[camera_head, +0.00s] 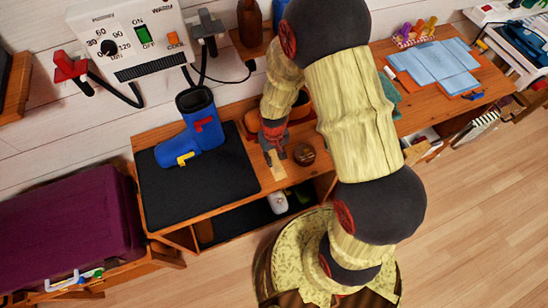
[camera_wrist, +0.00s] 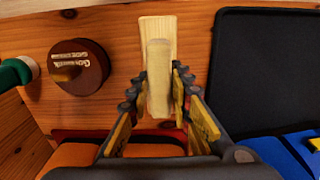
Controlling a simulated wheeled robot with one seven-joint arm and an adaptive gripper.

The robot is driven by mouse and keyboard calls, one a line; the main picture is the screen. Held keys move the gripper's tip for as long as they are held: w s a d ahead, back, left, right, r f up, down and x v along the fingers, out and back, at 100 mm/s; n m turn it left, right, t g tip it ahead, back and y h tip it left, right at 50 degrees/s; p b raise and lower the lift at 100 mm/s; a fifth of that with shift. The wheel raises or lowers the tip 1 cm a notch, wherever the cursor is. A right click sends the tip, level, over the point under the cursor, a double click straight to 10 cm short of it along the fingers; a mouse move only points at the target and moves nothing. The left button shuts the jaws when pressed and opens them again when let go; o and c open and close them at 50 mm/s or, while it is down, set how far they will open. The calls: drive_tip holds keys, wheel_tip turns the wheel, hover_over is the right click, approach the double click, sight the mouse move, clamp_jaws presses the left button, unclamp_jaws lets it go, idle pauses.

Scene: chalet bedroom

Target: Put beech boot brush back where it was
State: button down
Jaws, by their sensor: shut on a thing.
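My gripper (camera_head: 276,150) is low over the wooden bench top, between the black mat (camera_head: 235,182) and a round dark brown tin (camera_head: 304,154). In the wrist view my gripper (camera_wrist: 160,88) is shut on a pale wooden piece, which I take to be the beech boot brush (camera_wrist: 158,85). A wider pale wooden part (camera_wrist: 157,27) shows beyond it; I cannot tell whether it is part of the brush. In the head view a pale strip (camera_head: 276,173) shows just in front of the fingers. Whether the brush touches the bench is unclear.
A blue boot (camera_head: 190,130) with red and yellow parts stands on the mat. The brown tin shows left of my gripper in the wrist view (camera_wrist: 80,68). Orange items (camera_wrist: 75,158) lie close behind my gripper. A shelf under the bench holds small items (camera_head: 278,202).

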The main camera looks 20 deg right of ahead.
drive_tip(key=shift+f, duration=0.1)
drive_tip(key=c, duration=1.6)
unclamp_jaws()
wheel_tip(320, 180, up, 12)
drive_tip(key=p, duration=0.4)
wheel_tip(320, 180, up, 10)
drive_tip(key=r+t, duration=0.1)
hover_over(274, 157)
drive_tip(key=s+r+t, duration=0.1)
drive_tip(key=s+r, duration=0.3)
drive_tip(key=r, duration=0.3)
drive_tip(key=s+r+t, duration=0.2)
drive_tip(key=s+r, duration=0.3)
drive_tip(key=r, duration=0.2)
drive_tip(key=s+r+t, duration=0.1)
drive_tip(key=s+r, duration=0.4)
drive_tip(key=r, duration=0.2)
drive_tip(key=shift+t, duration=0.3)
